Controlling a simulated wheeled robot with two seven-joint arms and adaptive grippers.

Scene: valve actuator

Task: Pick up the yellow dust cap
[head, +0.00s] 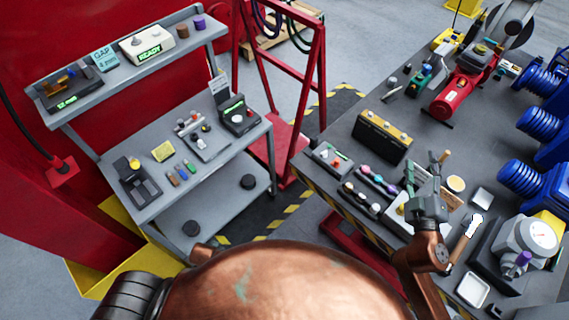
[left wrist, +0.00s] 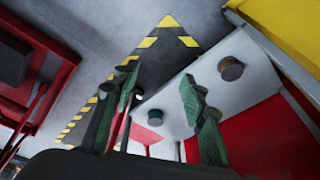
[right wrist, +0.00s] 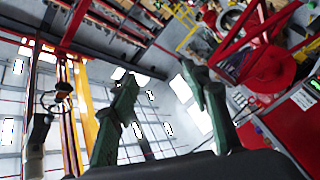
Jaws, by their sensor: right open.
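A round yellow piece with a paler middle (head: 456,183) lies on the right-hand table in the head view; it may be the dust cap, but it is too small to be sure. Another small yellow round piece (head: 134,163) sits on a dark device on the left bench. My right gripper (head: 426,168) is open and empty, raised over the right-hand table, left of the first yellow piece. Its open fingers also show in the right wrist view (right wrist: 165,85), facing the hall. My left gripper (left wrist: 160,85) is open and empty in the left wrist view, above the floor and a shelf.
The right-hand table (head: 340,140) holds a black box (head: 382,138), a red motor (head: 465,88), blue ribbed parts (head: 518,178) and a gauge unit (head: 525,240). The left bench (head: 225,160) holds small devices. A red frame (head: 318,80) stands between them.

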